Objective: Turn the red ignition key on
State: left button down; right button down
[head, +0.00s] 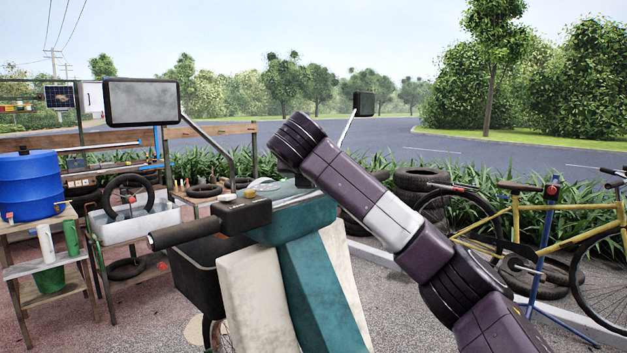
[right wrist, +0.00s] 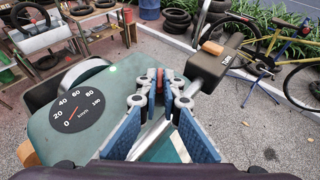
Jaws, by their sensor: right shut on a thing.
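The scooter's teal front panel (head: 300,218) stands in the middle of the head view. In the right wrist view, my right gripper (right wrist: 157,86) is over the teal dash (right wrist: 112,85). Its two fingers are closed around the small red ignition key (right wrist: 152,75). Only a bit of red shows between the pads, so I cannot tell how far the key is turned. In the head view my right arm reaches in from the lower right, and the key and fingertips are hidden there. My left gripper is not in view.
A speedometer (right wrist: 78,108) is left of the fingers. A handlebar grip (head: 182,234) and mirror (head: 142,102) stick out at left. A blue barrel (head: 28,187) and benches are farther left. A yellow bicycle (head: 535,212) stands at right, with stacked tyres (head: 420,180) behind the arm.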

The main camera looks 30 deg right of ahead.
jog(key=shift+w+a+m+g+h, duration=0.15)
jog(key=shift+m+g+h, duration=0.45)
jog(key=shift+m+h, duration=0.2)
jog(key=c, duration=2.1)
grip_release()
jog(key=v, duration=1.2)
jog(key=shift+w+a, duration=0.1)
